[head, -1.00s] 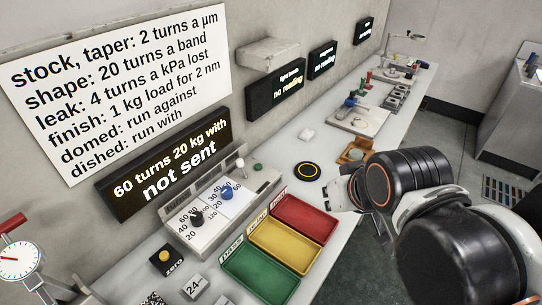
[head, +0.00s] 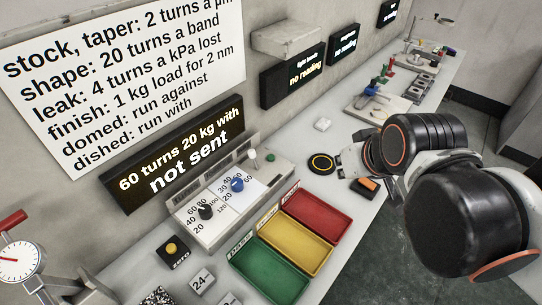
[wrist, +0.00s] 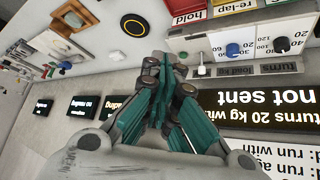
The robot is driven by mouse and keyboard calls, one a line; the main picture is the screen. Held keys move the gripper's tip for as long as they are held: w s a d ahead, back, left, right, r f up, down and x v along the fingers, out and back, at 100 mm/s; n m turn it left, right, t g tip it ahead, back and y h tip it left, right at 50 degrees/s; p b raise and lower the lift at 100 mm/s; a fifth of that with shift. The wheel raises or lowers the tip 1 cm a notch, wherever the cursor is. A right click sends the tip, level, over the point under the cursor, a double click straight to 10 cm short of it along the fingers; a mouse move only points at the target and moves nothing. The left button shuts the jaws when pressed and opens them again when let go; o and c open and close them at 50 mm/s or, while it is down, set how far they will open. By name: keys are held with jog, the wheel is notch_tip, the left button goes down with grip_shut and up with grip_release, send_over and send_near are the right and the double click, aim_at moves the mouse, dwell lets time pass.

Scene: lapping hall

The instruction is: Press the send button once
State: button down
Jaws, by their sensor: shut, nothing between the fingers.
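The control box (head: 222,232) stands against the wall with a black knob (head: 205,211), a blue knob (head: 237,185) and a white lever (head: 252,155). A small green button (head: 270,157) sits at its far right end; it also shows in the wrist view (wrist: 183,55). No send label is legible on it. The display (head: 180,165) above reads "60 turns 20 kg with not sent". My gripper (head: 343,161) is shut and empty, right of the box, beside a black disc with a yellow ring. In the wrist view its fingertips (wrist: 164,64) appear near the button, apparently above the bench.
Green (head: 262,274), yellow (head: 293,247) and red (head: 324,222) trays lie in front of the box. A yellow zero button (head: 171,250) is at left. A shelf (head: 290,40) juts from the wall.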

jog(key=w+a+n+y+p, duration=0.1)
jog(key=w+a+n, duration=0.25)
jog(key=w, duration=0.65)
jog(key=n+t+y+p, duration=0.1)
jog(key=n+y+p, duration=0.2)
jog(key=n, duration=0.7)
send_over(269, 158)
notch_tip(269, 158, down, 12)
jog(key=shift+m, duration=0.25)
jog(key=shift+f, duration=0.1)
notch_tip(269, 158, down, 8)
jog(key=b, duration=0.6)
jog(key=shift+f, duration=0.25)
jog(key=shift+f, duration=0.15)
jog(key=shift+f+b, duration=0.3)
jog(key=shift+b, duration=0.25)
